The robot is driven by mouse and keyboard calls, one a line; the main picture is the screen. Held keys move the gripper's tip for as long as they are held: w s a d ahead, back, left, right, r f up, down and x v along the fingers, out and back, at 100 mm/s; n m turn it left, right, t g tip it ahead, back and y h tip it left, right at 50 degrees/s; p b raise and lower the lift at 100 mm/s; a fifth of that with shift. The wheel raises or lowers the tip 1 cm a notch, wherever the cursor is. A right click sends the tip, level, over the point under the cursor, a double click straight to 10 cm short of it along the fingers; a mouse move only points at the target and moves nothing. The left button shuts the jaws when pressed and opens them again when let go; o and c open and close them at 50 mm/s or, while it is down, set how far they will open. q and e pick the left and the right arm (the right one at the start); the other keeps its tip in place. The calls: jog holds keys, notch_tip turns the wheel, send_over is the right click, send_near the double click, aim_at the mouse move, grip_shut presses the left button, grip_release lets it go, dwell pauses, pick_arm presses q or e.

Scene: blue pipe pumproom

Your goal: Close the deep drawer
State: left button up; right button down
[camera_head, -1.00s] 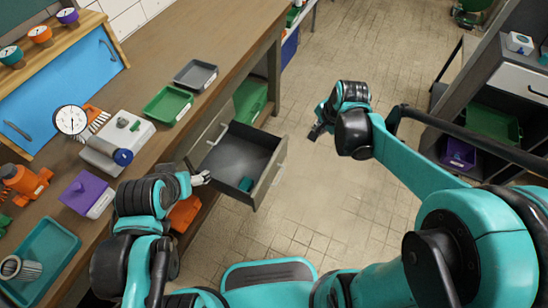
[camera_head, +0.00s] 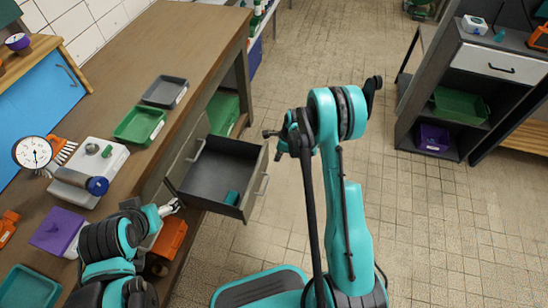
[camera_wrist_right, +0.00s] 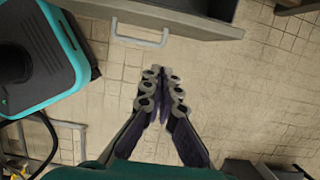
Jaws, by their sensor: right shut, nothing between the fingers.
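The deep drawer (camera_head: 225,152) is pulled open from the workbench, with a grey inside and a small teal block (camera_head: 232,198) in its front corner. Its front handle (camera_head: 262,184) faces right, toward the open floor. My right gripper (camera_head: 274,134) is in the air just beyond the drawer's far front corner in the head view, apart from it. In the right wrist view the shut, empty fingers (camera_wrist_right: 162,82) point toward the drawer front, whose handle (camera_wrist_right: 140,38) shows above them. My left gripper (camera_head: 172,207) is beside the drawer's near side; its fingers are too small to read.
The bench top holds a grey tray (camera_head: 166,92), a green tray (camera_head: 140,124), a dial gauge (camera_head: 33,152) and a purple box (camera_head: 58,231). An orange bin (camera_head: 170,238) is below the bench. A dark shelf unit (camera_head: 468,75) stands right. The floor between is clear.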

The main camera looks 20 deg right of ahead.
jog(key=a+f+b, duration=0.1)
jog(key=f, duration=0.1)
jog(key=w+a+f+b, duration=0.1)
jog(key=f, duration=0.2)
jog(key=w+a+f+b, duration=0.1)
jog(key=f, duration=0.1)
jog(key=shift+w+a+f+b, duration=0.2)
jog(key=shift+w+a+b, duration=0.05)
jog(key=shift+a+b, duration=0.1)
pick_arm(q)
jog(key=shift+f, duration=2.3)
pick_arm(e)
jog(key=shift+w+a+r, duration=0.15)
jog(key=shift+w+a, duration=0.25)
jog(key=shift+a, duration=0.1)
jog(key=shift+w+a, duration=0.1)
jog(key=shift+a, duration=0.05)
